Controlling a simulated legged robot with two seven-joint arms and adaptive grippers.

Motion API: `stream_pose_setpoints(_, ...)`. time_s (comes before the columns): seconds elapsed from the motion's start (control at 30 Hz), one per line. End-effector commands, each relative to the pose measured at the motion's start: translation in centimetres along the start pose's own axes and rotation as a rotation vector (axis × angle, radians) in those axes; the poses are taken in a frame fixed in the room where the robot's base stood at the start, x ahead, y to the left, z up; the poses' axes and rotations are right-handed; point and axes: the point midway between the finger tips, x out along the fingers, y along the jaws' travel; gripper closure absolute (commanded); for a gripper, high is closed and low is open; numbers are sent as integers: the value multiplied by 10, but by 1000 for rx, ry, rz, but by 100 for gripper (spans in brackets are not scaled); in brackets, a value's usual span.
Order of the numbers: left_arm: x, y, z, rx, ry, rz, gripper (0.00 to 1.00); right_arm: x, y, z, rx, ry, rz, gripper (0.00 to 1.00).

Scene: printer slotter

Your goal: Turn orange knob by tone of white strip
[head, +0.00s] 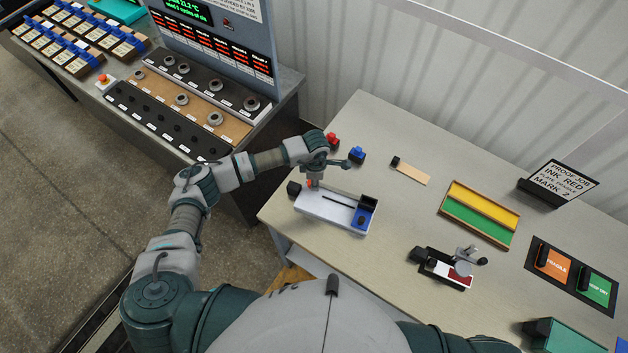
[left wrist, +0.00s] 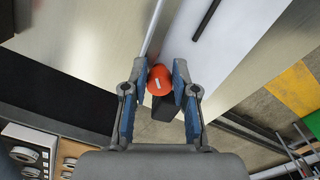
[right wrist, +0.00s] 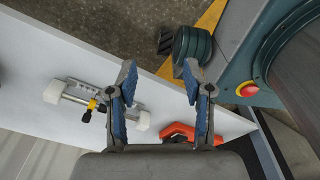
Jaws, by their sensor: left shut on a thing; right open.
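A white slab-like device (head: 330,206) lies on the table in the head view, with a dark slot in its top and a blue and black part (head: 363,214) at its right end. My left gripper (head: 316,178) reaches down to its left end. In the left wrist view that gripper (left wrist: 159,76) is shut on an orange knob (left wrist: 160,84) with a small pale mark, one finger on each side. A black block shows just below the knob. My right gripper (right wrist: 160,82) is open and empty in the right wrist view. I cannot tell which thing is the white strip.
Red (head: 332,141) and blue (head: 357,155) knobbed pieces stand behind the left arm. A control console (head: 180,125) stands left.

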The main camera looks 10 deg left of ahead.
Motion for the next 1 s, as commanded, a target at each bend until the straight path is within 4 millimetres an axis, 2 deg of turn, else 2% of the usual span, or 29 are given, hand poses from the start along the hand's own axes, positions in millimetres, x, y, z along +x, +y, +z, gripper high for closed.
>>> stream_pose_setpoints(0.33, 4, -1, -1, -257, -1, -3, 100, 16, 7, 3, -2, -3, 8, 49)
stream_pose_setpoints(0.7, 4, 0, -2, -601, 2, -4, 100, 29, -5, 2, 3, -1, -5, 49)
stream_pose_setpoints(1.0, 3, 0, -2, -778, 3, -5, 100, 33, -5, 3, 3, -1, -5, 49)
